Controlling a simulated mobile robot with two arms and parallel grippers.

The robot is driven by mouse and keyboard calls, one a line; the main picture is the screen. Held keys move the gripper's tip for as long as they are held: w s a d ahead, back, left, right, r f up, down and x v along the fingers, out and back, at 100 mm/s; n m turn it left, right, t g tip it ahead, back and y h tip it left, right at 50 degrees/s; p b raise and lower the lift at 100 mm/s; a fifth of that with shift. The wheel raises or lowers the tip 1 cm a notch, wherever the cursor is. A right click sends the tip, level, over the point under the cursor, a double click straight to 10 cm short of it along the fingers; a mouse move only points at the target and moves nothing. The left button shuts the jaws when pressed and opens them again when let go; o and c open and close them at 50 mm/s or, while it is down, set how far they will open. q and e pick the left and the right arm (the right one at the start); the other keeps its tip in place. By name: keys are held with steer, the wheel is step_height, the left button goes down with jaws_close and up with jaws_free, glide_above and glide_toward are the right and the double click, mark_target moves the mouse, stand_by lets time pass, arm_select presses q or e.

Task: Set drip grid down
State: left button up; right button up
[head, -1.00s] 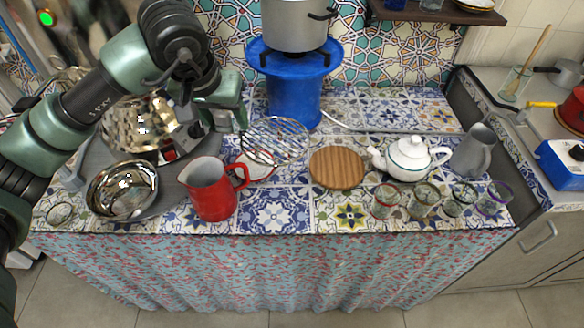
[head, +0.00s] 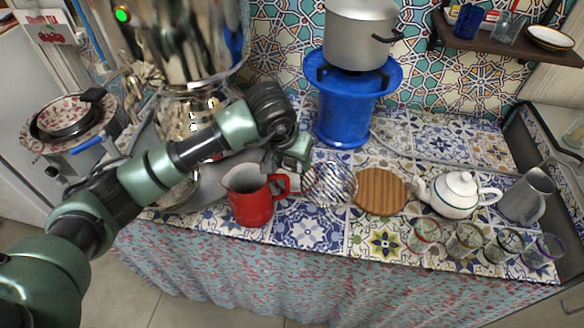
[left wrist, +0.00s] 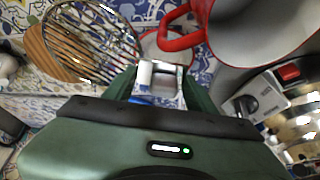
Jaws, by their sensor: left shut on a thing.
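The drip grid (head: 331,186), a round shiny wire grid, is level over the tiled counter, between the red pitcher (head: 252,203) and the round wooden board (head: 380,191). My left gripper (head: 303,168) is shut on the grid's near edge, at its left side in the head view. In the left wrist view the grid (left wrist: 88,40) extends up and left from the fingers (left wrist: 160,82). It looks very low, but I cannot tell whether it touches the tiles. My right gripper is out of view.
A red-rimmed white saucer (left wrist: 168,46) lies partly hidden beside the grid. The white teapot (head: 456,195), several glasses (head: 425,234) and a grey jug (head: 527,196) stand right. The blue stand (head: 345,110) is behind. Patterned tiles in front of the grid (head: 318,232) are clear.

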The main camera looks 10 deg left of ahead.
mark_target(291, 167)
arm_select(q)
step_height(291, 167, down, 4)
steer(key=shift+r, duration=0.15)
steer(key=shift+f, duration=0.2)
steer(key=shift+f, duration=0.2)
steer(key=o, duration=1.5)
steer(key=shift+r, duration=0.1)
